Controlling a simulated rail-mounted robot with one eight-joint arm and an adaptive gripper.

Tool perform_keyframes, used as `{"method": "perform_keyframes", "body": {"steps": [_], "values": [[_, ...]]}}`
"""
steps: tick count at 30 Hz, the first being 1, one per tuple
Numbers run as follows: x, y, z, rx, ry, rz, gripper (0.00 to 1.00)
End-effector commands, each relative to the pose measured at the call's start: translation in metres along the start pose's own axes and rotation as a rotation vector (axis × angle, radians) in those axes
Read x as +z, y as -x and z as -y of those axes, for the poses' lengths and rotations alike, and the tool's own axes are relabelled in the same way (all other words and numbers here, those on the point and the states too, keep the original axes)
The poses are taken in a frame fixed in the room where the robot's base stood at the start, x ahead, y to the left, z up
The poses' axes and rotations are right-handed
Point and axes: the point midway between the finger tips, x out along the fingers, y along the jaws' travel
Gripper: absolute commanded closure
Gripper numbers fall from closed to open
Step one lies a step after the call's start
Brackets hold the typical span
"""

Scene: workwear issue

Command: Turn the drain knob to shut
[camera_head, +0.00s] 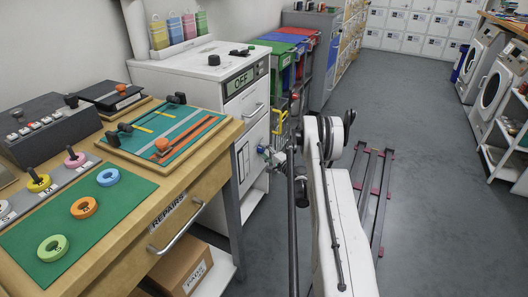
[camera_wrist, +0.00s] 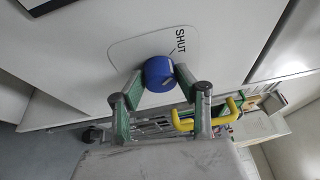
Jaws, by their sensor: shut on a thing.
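The drain knob (camera_wrist: 158,72) is a short blue cylinder on a pale plate (camera_wrist: 130,50) on the white cabinet front. The word SHUT (camera_wrist: 180,40) is printed on the plate beside the knob, in the wrist view. My gripper (camera_wrist: 157,79) has its two green-padded fingers closed on either side of the knob. I cannot tell which way the knob points. In the head view my gripper (camera_head: 268,153) is at the side of the white cabinet (camera_head: 205,73), with a bit of the blue knob (camera_head: 261,149) showing.
A yellow handle (camera_wrist: 208,115) and a wire cart are close beside my gripper in the wrist view. The repairs bench (camera_head: 190,165) with rings and tools is at the left. Coloured bins (camera_head: 285,45) stand behind the cabinet.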

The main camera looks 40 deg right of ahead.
Motion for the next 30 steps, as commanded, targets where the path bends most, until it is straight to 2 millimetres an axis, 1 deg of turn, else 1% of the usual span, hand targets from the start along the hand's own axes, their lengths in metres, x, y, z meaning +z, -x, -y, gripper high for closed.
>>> {"method": "perform_keyframes", "body": {"steps": [8, 21, 22, 25, 26, 30], "values": [[-0.0003, -0.0001, -0.0005, -0.026, 0.06, 0.004, 0.95], [-0.0001, -0.0002, -0.0004, -0.028, 0.068, 0.005, 0.95], [-0.0001, -0.0002, -0.0004, -0.028, 0.068, 0.005, 0.66], [-0.0001, -0.0002, -0.0004, -0.028, 0.068, 0.005, 0.52], [-0.0001, -0.0002, -0.0004, -0.028, 0.068, 0.005, 0.5], [-0.0001, -0.0001, -0.0005, -0.028, 0.067, 0.005, 0.5]]}}
